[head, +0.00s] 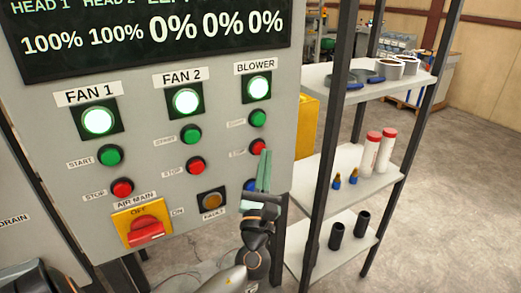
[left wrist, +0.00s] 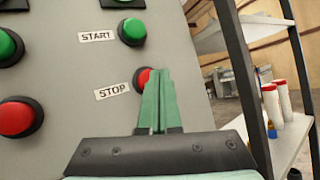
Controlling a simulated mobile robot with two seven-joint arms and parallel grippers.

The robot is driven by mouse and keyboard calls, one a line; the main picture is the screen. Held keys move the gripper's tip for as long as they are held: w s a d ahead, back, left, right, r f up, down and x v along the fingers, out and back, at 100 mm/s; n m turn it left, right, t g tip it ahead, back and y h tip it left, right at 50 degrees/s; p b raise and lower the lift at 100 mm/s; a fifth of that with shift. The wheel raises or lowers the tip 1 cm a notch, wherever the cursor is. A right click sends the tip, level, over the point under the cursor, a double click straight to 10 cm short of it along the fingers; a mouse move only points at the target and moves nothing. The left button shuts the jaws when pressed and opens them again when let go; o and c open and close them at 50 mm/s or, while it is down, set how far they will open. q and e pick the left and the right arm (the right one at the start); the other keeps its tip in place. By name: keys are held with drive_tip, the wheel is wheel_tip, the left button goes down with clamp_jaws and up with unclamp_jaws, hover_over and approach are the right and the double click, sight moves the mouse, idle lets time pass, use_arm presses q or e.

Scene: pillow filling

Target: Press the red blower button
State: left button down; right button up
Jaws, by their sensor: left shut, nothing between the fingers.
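The red blower stop button (head: 258,146) is on the grey panel, under the green blower start button (head: 258,118) and the lit blower lamp (head: 258,87). My left gripper (head: 265,154) is shut and empty, its green fingers pointing up at the red button. In the left wrist view the closed fingertips (left wrist: 157,73) overlap the right part of the red button (left wrist: 142,76), beside the STOP label. I cannot tell whether they touch it. The green start button (left wrist: 132,31) shows above. My right gripper is not in view.
The grey panel (head: 60,190) also carries FAN 1 and FAN 2 buttons and an air main switch (head: 146,224). A dark shelf post (head: 328,150) stands close right of my left gripper. The shelves hold rolls, bottles and dark cylinders. Open floor lies farther right.

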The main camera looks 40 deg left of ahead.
use_arm(q)
drive_tip(key=shift+w+a, duration=0.2)
drive_tip(key=shift+a, duration=0.3)
idle(0.4)
idle(0.3)
drive_tip(key=shift+s+d, duration=0.35)
drive_tip(key=shift+d, duration=0.5)
drive_tip(key=shift+s+d, duration=0.3)
drive_tip(key=shift+d, duration=0.5)
drive_tip(key=shift+s+d, duration=0.35)
drive_tip(key=shift+d, duration=0.4)
drive_tip(key=shift+s+d, duration=0.3)
drive_tip(key=shift+d, duration=0.5)
drive_tip(key=shift+f, duration=0.1)
